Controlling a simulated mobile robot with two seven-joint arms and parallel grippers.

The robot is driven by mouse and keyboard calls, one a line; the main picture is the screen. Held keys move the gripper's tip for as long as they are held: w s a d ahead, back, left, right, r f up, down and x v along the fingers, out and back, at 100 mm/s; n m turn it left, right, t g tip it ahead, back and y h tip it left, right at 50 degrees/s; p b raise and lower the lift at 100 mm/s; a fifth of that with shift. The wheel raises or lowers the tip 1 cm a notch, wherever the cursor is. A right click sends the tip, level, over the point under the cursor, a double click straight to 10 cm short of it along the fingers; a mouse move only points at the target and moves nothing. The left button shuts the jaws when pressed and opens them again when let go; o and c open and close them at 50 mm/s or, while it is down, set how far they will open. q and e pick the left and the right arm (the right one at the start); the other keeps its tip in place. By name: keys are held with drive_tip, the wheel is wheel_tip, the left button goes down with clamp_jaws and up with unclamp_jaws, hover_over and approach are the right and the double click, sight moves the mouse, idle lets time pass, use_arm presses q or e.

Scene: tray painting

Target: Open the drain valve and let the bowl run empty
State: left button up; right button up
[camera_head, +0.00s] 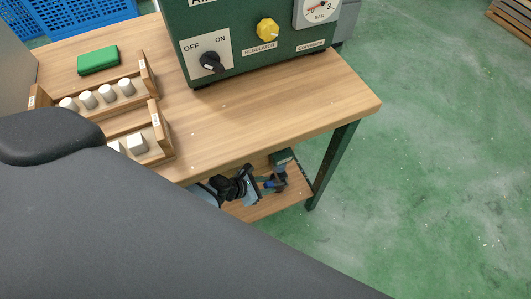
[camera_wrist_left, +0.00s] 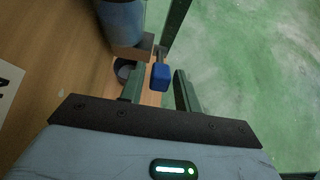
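My left gripper (camera_wrist_left: 158,72) is open, with one dark green finger on either side of a blue valve handle (camera_wrist_left: 160,77). Gaps show between the handle and the fingers. The handle sits on a short stem beside a blue cylinder (camera_wrist_left: 122,22), which looks like the bowl; its liquid level cannot be told. A dark round cup (camera_wrist_left: 123,70) is partly hidden behind the left finger. In the head view my left gripper (camera_head: 265,186) reaches to a small blue and green unit (camera_head: 283,157) at the lower shelf, small and partly hidden. My right gripper is not in view.
The wooden tabletop (camera_head: 270,115) lies above the shelf (camera_head: 288,196). A green control box (camera_head: 225,20) with switch, yellow knob and gauge stands on it, with wooden racks (camera_head: 155,85) and a green block (camera_head: 98,60) to the left. A table leg (camera_head: 332,165) stands right; floor there is clear.

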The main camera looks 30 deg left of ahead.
use_arm(q)
drive_tip(key=shift+o, duration=0.8)
drive_tip(key=shift+s+a+r, duration=0.1)
drive_tip(key=shift+s+r, duration=0.05)
drive_tip(key=shift+r, duration=0.05)
drive_tip(key=p+v, duration=0.3)
drive_tip(key=v, duration=0.4)
drive_tip(key=shift+p, duration=0.4)
drive_tip(key=shift+s+a, duration=0.1)
